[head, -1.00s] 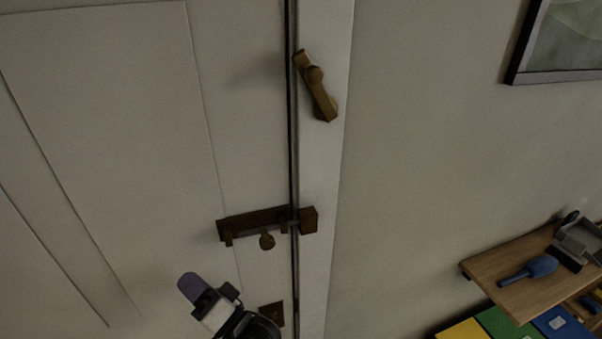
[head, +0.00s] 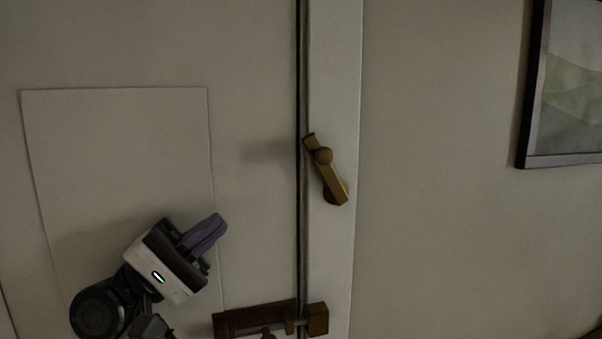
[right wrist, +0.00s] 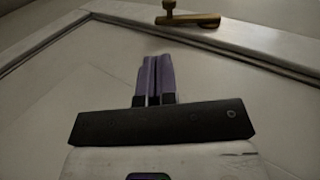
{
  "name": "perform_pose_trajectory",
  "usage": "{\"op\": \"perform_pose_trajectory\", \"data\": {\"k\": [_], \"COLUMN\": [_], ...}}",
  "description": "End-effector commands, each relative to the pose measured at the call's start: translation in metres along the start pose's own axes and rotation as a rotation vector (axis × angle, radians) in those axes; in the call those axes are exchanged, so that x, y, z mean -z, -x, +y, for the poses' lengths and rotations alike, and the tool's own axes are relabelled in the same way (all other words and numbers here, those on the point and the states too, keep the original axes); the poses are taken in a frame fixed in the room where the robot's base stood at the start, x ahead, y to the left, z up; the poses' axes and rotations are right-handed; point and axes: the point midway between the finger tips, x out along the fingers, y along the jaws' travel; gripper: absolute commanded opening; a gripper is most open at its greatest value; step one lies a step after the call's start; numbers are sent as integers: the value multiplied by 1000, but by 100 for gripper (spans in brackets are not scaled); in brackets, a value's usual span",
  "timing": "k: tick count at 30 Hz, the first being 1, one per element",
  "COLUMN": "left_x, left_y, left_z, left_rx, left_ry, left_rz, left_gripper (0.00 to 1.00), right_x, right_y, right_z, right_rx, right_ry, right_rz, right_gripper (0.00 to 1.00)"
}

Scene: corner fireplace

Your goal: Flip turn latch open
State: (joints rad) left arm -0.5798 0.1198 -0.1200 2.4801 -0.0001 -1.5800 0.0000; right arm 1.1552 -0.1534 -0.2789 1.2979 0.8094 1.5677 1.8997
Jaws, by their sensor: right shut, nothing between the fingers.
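The turn latch (head: 335,183) is a brass-coloured bar with a round knob, mounted on the pale door frame. It is tilted, its upper end leaning left to the dark gap beside the door. I cannot tell whether that end overlaps the door (head: 255,60). My right gripper (head: 221,223) is in front of the door panel, left of the latch and a little lower, apart from it. Its purple fingers are together and empty, pointing up and right. In the right wrist view the latch (right wrist: 195,20) is beyond the fingertips (right wrist: 157,60), slightly right. My left gripper is not in view.
A dark brown sliding bolt (head: 250,318) crosses the door edge below the latch, partly cut off by the picture's bottom. A framed picture (head: 530,90) hangs on the wall at the right. The wall between is bare.

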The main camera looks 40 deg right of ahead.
Motion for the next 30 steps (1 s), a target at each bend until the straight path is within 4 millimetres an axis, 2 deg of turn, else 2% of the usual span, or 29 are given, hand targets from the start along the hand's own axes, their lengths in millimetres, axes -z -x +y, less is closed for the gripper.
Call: {"op": "perform_pose_trajectory", "data": {"k": [4,10,21,30], "left_x": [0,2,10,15], "left_y": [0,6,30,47], "left_z": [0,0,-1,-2], "left_rx": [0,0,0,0], "left_ry": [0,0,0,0], "left_rz": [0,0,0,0], "left_gripper": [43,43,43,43], "right_x": [-1,-1,-2,-2], "right_y": [-6,-23,-92,-132], "right_z": [3,3,-3,-8], "right_rx": [78,104,101,100], "right_ry": [-53,-70,-69,-68], "right_rz": [-4,-6,-7,-6], "right_gripper": [0,0,0,0]}}
